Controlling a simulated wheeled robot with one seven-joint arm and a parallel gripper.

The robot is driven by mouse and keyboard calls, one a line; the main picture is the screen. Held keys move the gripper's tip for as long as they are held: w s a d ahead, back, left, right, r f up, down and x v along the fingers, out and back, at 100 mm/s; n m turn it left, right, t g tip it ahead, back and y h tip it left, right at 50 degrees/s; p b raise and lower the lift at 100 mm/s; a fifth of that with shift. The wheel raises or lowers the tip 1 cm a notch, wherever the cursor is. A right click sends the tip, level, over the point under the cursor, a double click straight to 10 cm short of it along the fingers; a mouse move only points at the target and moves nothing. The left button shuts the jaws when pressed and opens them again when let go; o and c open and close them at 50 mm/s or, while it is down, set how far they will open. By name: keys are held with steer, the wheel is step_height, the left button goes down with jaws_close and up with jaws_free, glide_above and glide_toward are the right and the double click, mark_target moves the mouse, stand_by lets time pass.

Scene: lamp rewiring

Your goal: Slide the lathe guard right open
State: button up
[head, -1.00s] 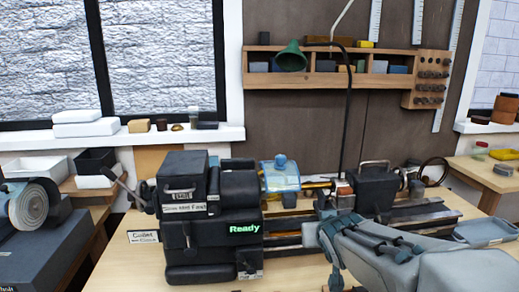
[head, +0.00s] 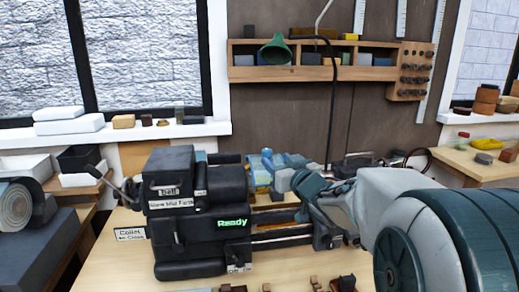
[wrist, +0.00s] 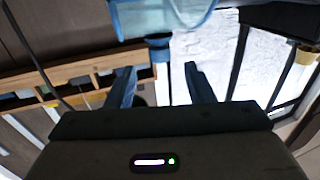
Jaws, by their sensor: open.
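The lathe guard (head: 261,179) is a clear light-blue cover just right of the black headstock (head: 187,215), with a blue knob (head: 266,153) on top. My gripper (head: 281,169) reaches in from the right and hides the guard's right side. In the wrist view, which is upside down, the guard (wrist: 165,14) spans the top edge. Its knob (wrist: 158,42) sits in line with the gap between my two blue fingers (wrist: 160,80). The fingers are apart with nothing between them, and the knob appears just beyond their tips.
My arm covers most of the lathe's right half. A green "Ready" display faces front on the headstock. A wooden shelf (head: 320,74) with a green funnel (head: 276,50) hangs behind. Small brown parts (head: 343,284) lie on the bench's front edge.

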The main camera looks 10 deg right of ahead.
mark_target(264, 150)
steer(key=p+x, duration=0.1)
steer(key=x, duration=0.8)
steer(key=shift+p, duration=0.35)
jaws_close()
